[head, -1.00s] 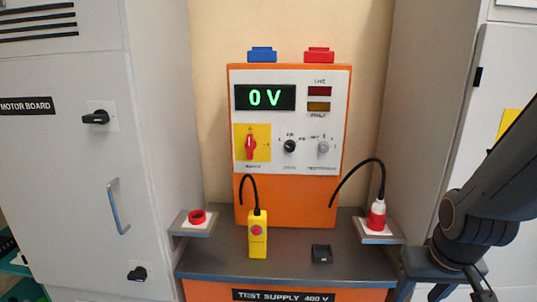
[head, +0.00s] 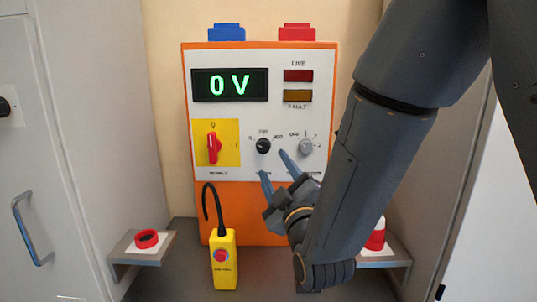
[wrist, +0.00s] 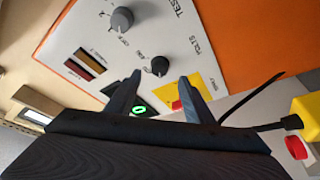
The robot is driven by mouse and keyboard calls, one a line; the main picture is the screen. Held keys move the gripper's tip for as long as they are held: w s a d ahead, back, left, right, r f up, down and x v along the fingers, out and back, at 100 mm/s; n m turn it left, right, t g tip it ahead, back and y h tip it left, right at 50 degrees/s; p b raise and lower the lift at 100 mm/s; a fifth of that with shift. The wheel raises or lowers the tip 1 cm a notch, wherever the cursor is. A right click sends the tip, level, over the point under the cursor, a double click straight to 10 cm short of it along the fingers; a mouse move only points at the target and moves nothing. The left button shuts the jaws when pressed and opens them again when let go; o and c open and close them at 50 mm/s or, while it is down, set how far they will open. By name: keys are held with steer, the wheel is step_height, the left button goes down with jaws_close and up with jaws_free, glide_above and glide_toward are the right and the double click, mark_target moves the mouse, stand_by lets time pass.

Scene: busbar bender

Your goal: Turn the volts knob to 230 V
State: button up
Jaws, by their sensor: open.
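The volts knob (head: 263,146) is a small black round knob on the white panel, below the display (head: 230,85), which reads 0 V in green. It also shows in the wrist view (wrist: 160,66), between and just beyond my two fingertips. My gripper (head: 275,169) is open and empty, in front of the panel, with its fingertips just below and right of the knob in the head view. In the wrist view my gripper (wrist: 161,78) has one finger on each side of the knob, apparently not touching it. The knob's pointer direction is hard to read.
A red supply switch (head: 213,147) on a yellow plate is left of the knob, and a grey knob (head: 306,147) is right of it. A yellow pendant (head: 223,258) with a cable stands below.

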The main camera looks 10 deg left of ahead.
mark_target(264, 149)
steer(key=shift+p+x, duration=1.05)
steer(key=shift+x, duration=2.8)
steer(key=shift+s+a+r, duration=0.1)
steer(key=c, duration=1)
steer(key=shift+c, duration=0.2)
